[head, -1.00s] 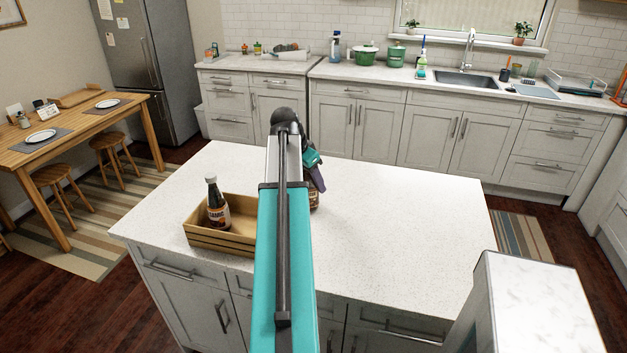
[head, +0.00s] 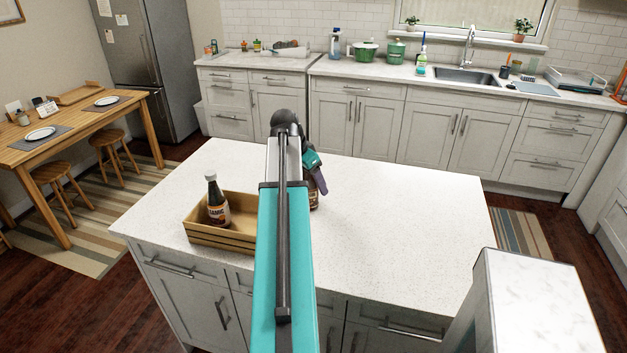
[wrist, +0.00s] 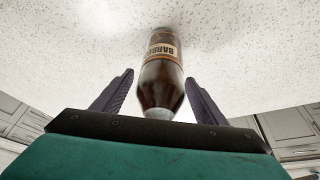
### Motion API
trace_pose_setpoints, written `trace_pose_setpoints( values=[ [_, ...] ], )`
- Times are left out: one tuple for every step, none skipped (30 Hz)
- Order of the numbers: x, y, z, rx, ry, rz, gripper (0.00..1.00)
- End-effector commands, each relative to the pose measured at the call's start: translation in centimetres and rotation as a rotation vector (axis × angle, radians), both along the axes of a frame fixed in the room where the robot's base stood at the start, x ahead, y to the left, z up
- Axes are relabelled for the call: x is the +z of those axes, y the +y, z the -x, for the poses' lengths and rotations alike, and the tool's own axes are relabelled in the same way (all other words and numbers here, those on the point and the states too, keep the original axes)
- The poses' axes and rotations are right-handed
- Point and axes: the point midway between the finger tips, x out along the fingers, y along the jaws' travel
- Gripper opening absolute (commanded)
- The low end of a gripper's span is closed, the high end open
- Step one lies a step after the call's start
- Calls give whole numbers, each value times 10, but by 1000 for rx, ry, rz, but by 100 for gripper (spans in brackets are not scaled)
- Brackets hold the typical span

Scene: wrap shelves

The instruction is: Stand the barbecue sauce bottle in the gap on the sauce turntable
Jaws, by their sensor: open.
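The barbecue sauce bottle (wrist: 161,75) is dark brown with a cream and orange label, and shows between my gripper's fingers in the wrist view. It stands on the white island top, its pale cap nearest my gripper. In the head view only a sliver of the bottle (head: 314,198) shows; my arm hides the rest. My gripper (wrist: 158,95) is open, with one purple finger on each side of the bottle and a visible space to each. I cannot make out the sauce turntable in either view.
The island top (head: 400,220) is clear to the right. Several small items, a green pot (head: 365,52) and a sink (head: 466,76) are on the back counter.

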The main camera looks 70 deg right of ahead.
Motion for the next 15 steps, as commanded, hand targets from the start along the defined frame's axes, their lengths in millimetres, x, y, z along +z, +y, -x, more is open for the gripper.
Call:
trace_pose_setpoints(
  values=[
    [0, 0, 0, 0, 0, 0, 66],
    [0, 0, 0, 0, 0, 0, 66],
    [1, 0, 0, 0, 0, 0, 66],
    [2, 0, 0, 0, 0, 0, 66],
    [3, 0, 0, 0, 0, 0, 66],
    [4, 0, 0, 0, 0, 0, 66],
    [5, 0, -1, 0, 0, 0, 66],
    [6, 1, -1, 0, -1, 0, 66],
    [8, 2, -2, 0, 0, 1, 66],
    [10, 2, -2, 0, 0, 1, 66],
    [12, 3, -2, 2, -1, 2, 66],
    [14, 4, -3, 2, -1, 2, 66],
    [17, 5, -4, 2, -1, 2, 66],
    [19, 6, -4, 2, -1, 2, 66],
    [23, 7, -5, 1, 0, 1, 66]
  ],
)
